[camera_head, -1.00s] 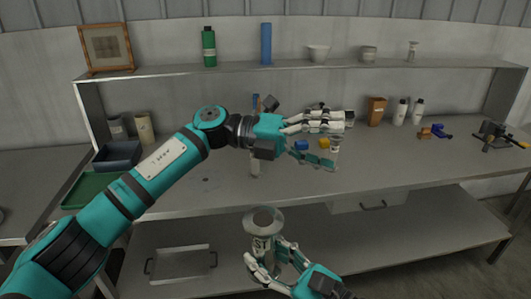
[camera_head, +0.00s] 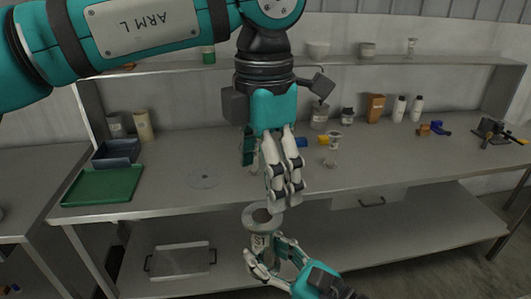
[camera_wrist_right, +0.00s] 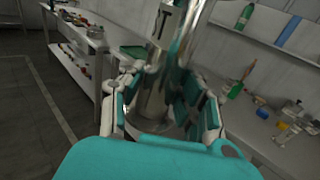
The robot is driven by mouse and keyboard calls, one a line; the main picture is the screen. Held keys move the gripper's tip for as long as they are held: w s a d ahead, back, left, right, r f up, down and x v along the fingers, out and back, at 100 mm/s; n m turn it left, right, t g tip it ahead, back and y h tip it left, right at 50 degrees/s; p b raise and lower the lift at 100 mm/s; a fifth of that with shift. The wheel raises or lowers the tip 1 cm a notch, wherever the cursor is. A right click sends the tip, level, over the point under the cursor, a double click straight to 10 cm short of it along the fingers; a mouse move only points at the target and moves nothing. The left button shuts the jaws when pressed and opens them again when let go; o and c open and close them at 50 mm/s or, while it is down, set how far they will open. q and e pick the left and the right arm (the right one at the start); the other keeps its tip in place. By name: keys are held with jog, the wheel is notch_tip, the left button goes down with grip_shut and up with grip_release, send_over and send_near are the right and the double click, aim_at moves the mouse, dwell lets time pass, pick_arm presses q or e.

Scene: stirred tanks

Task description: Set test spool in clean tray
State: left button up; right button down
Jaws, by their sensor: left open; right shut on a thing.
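The test spool (camera_head: 262,216), a grey metal piece with a round flange on top and "ST" lettering on its body, stands upright in my right gripper (camera_head: 268,262), in front of the bench edge. In the right wrist view the shiny spool (camera_wrist_right: 152,100) is between the fingers of my right gripper (camera_wrist_right: 165,112), which is shut on it. My left gripper (camera_head: 280,190) is open, fingers down, just above and behind the flange; I cannot tell whether it touches. A flat green tray (camera_head: 102,186) lies empty at the bench's left end. No label shows which tray is the clean one.
A dark blue-grey bin (camera_head: 117,154) stands behind the green tray. A metal tray with handles (camera_head: 180,262) is on the lower shelf. Small blue and yellow blocks (camera_head: 322,140), bottles (camera_head: 408,110) and a vice-like tool (camera_head: 497,133) occupy the right side. The bench's left middle is mostly clear.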

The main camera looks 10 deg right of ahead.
aim_at(264, 215)
pick_arm(q)
notch_tip(264, 215, down, 9)
jog(key=shift+r, duration=0.1)
jog(key=shift+c, duration=0.2)
jog(key=c, duration=1.3)
jog(key=shift+c, duration=1)
pick_arm(e)
jog(key=c, duration=1)
grip_release()
pick_arm(q)
grip_shut()
pick_arm(e)
jog(key=shift+o, duration=0.6)
